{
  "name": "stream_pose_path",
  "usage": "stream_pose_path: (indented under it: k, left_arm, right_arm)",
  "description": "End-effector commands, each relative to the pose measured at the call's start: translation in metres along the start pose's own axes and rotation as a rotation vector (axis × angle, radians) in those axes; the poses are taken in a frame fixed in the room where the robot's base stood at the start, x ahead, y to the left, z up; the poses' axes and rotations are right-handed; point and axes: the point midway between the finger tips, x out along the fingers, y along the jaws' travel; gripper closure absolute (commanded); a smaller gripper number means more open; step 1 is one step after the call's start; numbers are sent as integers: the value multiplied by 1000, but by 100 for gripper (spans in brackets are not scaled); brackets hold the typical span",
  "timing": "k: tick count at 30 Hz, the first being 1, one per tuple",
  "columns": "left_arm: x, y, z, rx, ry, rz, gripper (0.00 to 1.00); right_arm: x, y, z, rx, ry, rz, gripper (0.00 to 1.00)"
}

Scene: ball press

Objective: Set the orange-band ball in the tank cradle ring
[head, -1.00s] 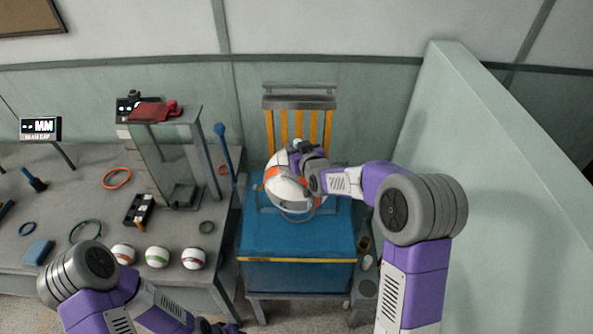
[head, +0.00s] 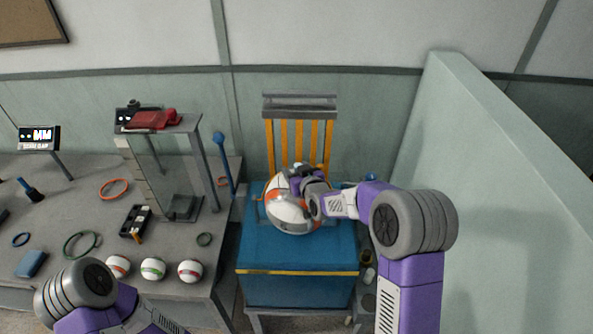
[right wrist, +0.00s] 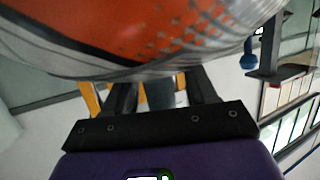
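The orange-band ball (head: 291,218), large and white with orange and grey bands, is over the top of the blue tank (head: 300,256) in the head view. I cannot tell whether it rests there or is held just above. The cradle ring is not distinguishable under the ball. My right gripper (head: 299,181) is at the upper right of the ball, close against it. In the right wrist view the ball (right wrist: 150,35) fills the upper part and hides the fingertips, so their opening cannot be judged. My left gripper is out of view; only its arm shows, lower left.
Several small banded balls (head: 153,269) line the grey table's front edge. A clear-walled press frame (head: 163,165) stands on that table. A yellow-slatted rack (head: 299,140) is behind the tank. A pale green partition (head: 500,180) bounds the right side.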

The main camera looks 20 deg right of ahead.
Motion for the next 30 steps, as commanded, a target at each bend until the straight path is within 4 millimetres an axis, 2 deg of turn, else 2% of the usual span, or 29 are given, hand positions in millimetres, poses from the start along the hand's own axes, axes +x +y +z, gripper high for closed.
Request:
stream_pose_path:
  k: [12,17,24,30]
  left_arm:
    - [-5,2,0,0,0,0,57]
    - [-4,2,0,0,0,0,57]
    - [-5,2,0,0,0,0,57]
    - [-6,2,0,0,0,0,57]
  right_arm:
    - [-4,0,-5,0,1,0,43]
    - [-31,0,-4,1,1,0,43]
    - [-82,0,-4,2,2,1,43]
    - [-110,0,-4,2,1,1,43]
